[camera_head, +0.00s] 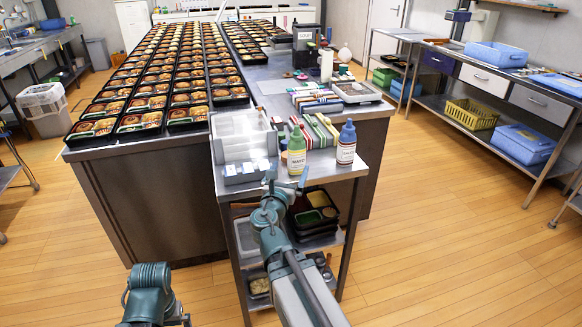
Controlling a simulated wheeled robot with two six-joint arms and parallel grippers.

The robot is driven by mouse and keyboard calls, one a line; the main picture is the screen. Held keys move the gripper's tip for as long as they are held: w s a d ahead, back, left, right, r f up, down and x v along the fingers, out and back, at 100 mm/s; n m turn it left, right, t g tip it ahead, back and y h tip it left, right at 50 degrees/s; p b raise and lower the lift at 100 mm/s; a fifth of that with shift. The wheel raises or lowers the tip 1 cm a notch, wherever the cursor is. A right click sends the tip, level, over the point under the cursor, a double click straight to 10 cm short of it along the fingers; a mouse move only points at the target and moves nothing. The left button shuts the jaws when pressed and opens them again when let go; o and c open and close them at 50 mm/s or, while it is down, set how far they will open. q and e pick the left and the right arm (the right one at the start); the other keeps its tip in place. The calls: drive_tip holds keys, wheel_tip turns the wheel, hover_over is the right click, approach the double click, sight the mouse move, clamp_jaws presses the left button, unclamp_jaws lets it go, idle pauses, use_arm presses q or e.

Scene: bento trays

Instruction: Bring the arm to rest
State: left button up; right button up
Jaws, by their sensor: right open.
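My right arm reaches up from the bottom centre, and its gripper (286,180) is over the near edge of the small steel cart (325,170). Its jaws are open and I see nothing held between them. A green bottle with a white label (296,152) stands just beyond the gripper. A blue bottle with a white label (346,145) stands to its right.
A clear-sided bin (243,140) stands on the cart's left. Dark trays sit on its lower shelves. The long table behind carries rows of filled bento trays (145,105). A bench with blue crates (496,54) stands at the right. The wooden floor (440,240) is clear at the right.

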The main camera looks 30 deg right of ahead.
sight(298, 151)
drive_tip(key=x, duration=1.1)
drive_tip(key=shift+a, duration=0.1)
drive_tip(key=shift+w+d+f, duration=0.1)
drive_tip(key=shift+w+d, duration=0.3)
drive_tip(key=shift+d, duration=0.05)
drive_tip(key=shift+f, duration=0.15)
